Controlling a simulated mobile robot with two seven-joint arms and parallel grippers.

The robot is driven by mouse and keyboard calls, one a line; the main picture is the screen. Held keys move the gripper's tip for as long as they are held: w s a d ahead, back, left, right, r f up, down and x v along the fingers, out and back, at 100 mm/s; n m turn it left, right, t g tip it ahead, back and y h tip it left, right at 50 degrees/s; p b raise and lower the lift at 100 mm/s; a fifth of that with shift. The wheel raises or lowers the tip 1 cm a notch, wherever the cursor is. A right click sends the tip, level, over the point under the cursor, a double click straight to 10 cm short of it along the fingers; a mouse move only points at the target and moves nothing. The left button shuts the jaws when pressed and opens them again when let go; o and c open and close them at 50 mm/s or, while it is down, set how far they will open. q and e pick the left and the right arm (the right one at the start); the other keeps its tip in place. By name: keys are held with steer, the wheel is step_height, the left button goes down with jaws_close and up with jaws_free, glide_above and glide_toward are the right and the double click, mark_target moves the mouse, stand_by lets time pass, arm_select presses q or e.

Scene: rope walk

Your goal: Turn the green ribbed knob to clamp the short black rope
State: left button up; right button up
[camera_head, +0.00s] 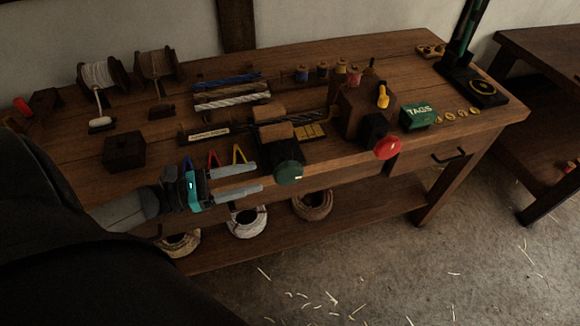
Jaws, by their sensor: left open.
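The green knob (289,173) faces forward at the front edge of the workbench, on a dark clamp block with a brown wooden top (275,132). Its ribs are too small to make out. My left gripper (260,178) is open, its two grey fingers pointing right towards the knob. The fingertips are just left of the knob, with nothing visible between them; I cannot tell whether they touch it. A thin dark strand (312,118) runs right from the clamp; it may be the short black rope, but it blends into the shadow. My right gripper is out of view.
A red knob (386,147) sticks out from another block to the right. A green TAGS box (420,115) stands beyond it. Rope coils (247,221) rest on the lower shelf (370,213).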

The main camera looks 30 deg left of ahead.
mark_target(275, 172)
arm_select(q)
steer(key=x, duration=0.9)
steer(key=shift+w+d, duration=0.2)
jaws_close()
